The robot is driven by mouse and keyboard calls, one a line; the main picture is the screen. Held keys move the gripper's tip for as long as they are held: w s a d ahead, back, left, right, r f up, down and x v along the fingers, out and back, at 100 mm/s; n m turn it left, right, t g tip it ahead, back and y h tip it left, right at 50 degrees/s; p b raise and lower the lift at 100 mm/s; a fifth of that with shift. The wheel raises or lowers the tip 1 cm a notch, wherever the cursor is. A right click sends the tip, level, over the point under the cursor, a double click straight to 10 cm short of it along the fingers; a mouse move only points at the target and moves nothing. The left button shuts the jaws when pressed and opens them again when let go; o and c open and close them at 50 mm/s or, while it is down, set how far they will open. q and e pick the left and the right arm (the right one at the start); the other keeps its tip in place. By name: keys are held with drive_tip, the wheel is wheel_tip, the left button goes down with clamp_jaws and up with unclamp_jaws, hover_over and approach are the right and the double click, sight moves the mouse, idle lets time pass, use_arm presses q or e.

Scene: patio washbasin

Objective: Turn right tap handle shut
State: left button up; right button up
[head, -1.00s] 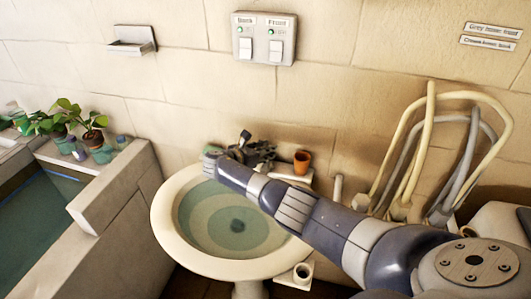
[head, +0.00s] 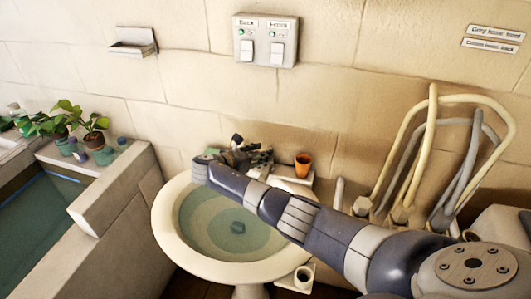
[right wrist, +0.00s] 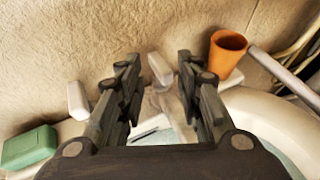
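The washbasin (head: 168,235) stands in the middle of the head view with water in its bowl. In the right wrist view its tap shows: a grey spout (right wrist: 172,108), a white right tap handle (right wrist: 160,69) and a white left tap handle (right wrist: 78,101). My right gripper (right wrist: 157,72) is open. Its two dark fingers stand either side of the right handle in the picture, with gaps on both sides; I see no contact. In the head view my right gripper (head: 252,153) is over the basin's back edge and mostly hides the tap. My left gripper is not in view.
An orange cup (right wrist: 228,54) stands right of the fingers, and a green block (right wrist: 28,147) lies to the left. The wall (right wrist: 70,40) is close behind the tap. Upright hoses (head: 425,150) stand right of the basin.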

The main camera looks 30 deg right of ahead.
drive_tip(key=v, duration=0.7)
drive_tip(key=shift+a, duration=0.25)
drive_tip(key=shift+r, duration=0.15)
